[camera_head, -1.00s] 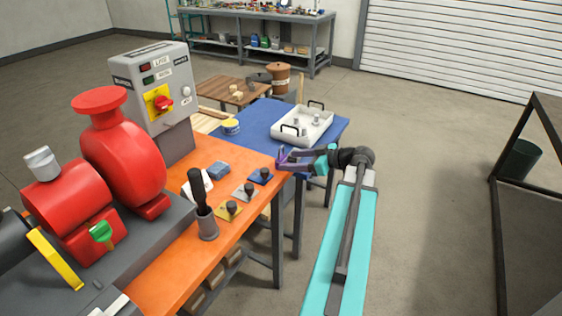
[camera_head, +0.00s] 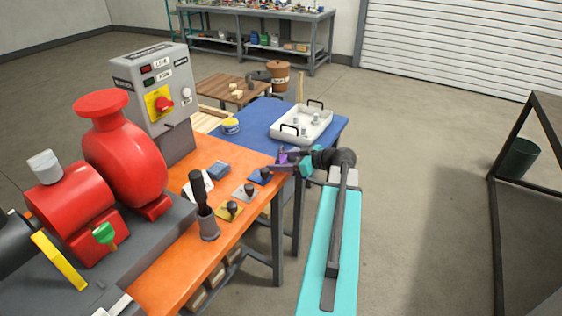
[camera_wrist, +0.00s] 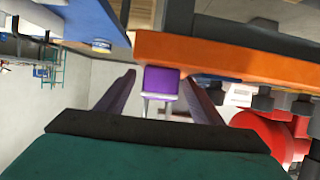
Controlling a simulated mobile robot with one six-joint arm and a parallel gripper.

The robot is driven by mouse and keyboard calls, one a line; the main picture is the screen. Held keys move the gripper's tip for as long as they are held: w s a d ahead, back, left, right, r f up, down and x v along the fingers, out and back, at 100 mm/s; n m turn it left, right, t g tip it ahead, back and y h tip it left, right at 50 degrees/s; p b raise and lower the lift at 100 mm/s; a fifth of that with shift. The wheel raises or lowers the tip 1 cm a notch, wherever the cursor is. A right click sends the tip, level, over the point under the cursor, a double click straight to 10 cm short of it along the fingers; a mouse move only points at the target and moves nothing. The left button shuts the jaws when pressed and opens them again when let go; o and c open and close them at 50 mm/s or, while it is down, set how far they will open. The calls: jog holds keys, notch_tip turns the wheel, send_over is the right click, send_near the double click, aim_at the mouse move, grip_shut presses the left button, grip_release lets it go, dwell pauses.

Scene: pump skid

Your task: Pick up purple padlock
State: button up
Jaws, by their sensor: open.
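The purple padlock (camera_wrist: 161,80) shows in the wrist view as a purple block with a pale shackle (camera_wrist: 157,105) below it in the picture. It lies between the two fingers of my gripper (camera_wrist: 160,84), near their tips, with gaps on both sides. In the head view, my gripper (camera_head: 281,160) is at the far right corner of the orange bench (camera_head: 222,258). The padlock shows there only as a small purple patch (camera_head: 283,157), partly hidden by the fingers. My gripper is open. I cannot tell what supports the padlock.
Blue, grey and yellow plates with dark knobs (camera_head: 260,175) sit on the bench near my gripper. A black-handled tool in a grey cup (camera_head: 208,228) stands nearer. A blue table (camera_head: 255,118) with a white tray (camera_head: 302,125) is behind.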

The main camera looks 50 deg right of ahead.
jog(key=c, duration=1.3)
jog(key=shift+r, duration=0.2)
jog(key=shift+r+b, duration=0.75)
jog(key=shift+r, duration=4.05)
